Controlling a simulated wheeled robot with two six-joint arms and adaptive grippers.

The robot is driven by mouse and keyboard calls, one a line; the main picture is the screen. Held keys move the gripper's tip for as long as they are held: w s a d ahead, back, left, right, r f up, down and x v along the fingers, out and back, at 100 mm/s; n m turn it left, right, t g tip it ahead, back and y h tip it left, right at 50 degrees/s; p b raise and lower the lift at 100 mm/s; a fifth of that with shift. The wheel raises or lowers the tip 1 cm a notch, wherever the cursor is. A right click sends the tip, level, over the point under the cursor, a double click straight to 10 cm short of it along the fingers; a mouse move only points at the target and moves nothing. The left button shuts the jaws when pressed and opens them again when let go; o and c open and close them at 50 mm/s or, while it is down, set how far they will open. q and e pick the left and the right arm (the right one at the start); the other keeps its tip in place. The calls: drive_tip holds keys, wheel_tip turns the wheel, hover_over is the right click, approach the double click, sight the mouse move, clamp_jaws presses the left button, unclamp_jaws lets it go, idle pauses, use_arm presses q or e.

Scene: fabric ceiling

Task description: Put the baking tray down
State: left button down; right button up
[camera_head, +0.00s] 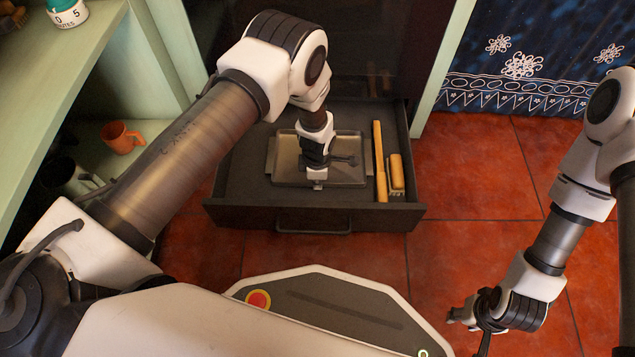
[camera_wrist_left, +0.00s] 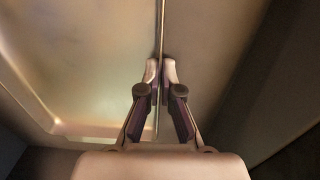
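A shallow metal baking tray (camera_head: 287,160) is inside an open dark drawer (camera_head: 240,211). It looks level, but I cannot tell whether it rests on the drawer floor. My left gripper (camera_head: 318,184) reaches down over the tray, and its arm hides part of it. In the left wrist view, the two fingertips (camera_wrist_left: 160,72) are closed on either side of the thin rim of the tray (camera_wrist_left: 75,65). My right gripper (camera_head: 463,316) is at the lower right, above the floor and away from the drawer. Its finger opening is not clear.
A long wooden stick (camera_head: 379,158) and a wooden-backed brush (camera_head: 396,174) lie at the drawer's right side, close to the tray. Green shelves (camera_head: 60,50) at the left hold an orange mug (camera_head: 122,138). Red tiled floor (camera_head: 470,165) is clear at the right.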

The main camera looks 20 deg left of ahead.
use_arm(q)
drive_tip(key=shift+f, duration=0.15)
drive_tip(key=c, duration=1.3)
unclamp_jaws()
drive_tip(key=shift+r, duration=0.35)
wheel_tip(320, 180, up, 12)
drive_tip(key=p, duration=0.7)
drive_tip(key=shift+s+f, duration=0.15)
